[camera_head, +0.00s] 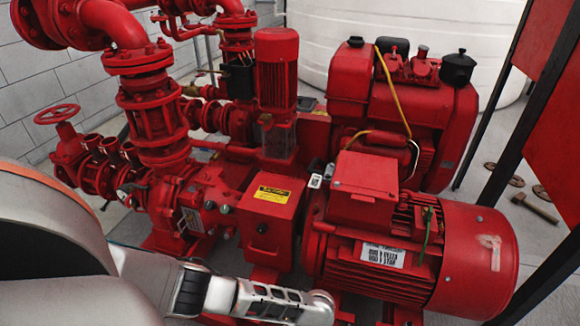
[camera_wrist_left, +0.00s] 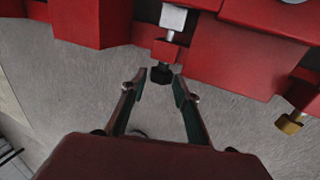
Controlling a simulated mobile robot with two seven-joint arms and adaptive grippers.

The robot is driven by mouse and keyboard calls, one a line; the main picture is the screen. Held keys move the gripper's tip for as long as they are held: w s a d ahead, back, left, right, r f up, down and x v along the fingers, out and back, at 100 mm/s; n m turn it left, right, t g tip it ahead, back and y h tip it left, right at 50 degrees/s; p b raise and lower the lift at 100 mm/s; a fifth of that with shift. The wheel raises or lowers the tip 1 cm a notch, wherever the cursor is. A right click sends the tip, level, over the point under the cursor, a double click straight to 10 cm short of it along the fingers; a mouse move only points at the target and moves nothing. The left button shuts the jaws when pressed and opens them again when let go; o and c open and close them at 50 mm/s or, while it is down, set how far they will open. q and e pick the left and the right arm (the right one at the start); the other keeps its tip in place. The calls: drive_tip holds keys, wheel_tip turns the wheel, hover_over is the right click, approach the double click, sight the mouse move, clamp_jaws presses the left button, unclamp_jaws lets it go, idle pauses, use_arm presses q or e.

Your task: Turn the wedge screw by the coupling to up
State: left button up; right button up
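In the left wrist view a screw hangs from the red metalwork, with a silver upper part (camera_wrist_left: 173,18), a red block around it and a black head (camera_wrist_left: 161,75) at its lower end. It appears to be the wedge screw. My left gripper (camera_wrist_left: 158,78) is open, with one finger on each side of the black head. Gaps seem to show between head and fingers; contact cannot be told. In the head view my left arm (camera_head: 265,300) reaches in low from the left; its fingers and the screw are hidden there. My right gripper is not in view.
A red motor (camera_head: 400,255) and a red box with a yellow label (camera_head: 268,205) stand above and beyond my left arm. Red pipework (camera_head: 145,100) is at the left. In the wrist view a brass-coloured fitting (camera_wrist_left: 290,122) hangs at the right, with grey floor (camera_wrist_left: 75,85) below.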

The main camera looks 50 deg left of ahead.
use_arm(q)
drive_tip(key=shift+r, duration=0.1)
idle(0.3)
drive_tip(key=v, duration=1.1)
drive_tip(key=shift+r, duration=0.35)
drive_tip(key=shift+w, duration=0.15)
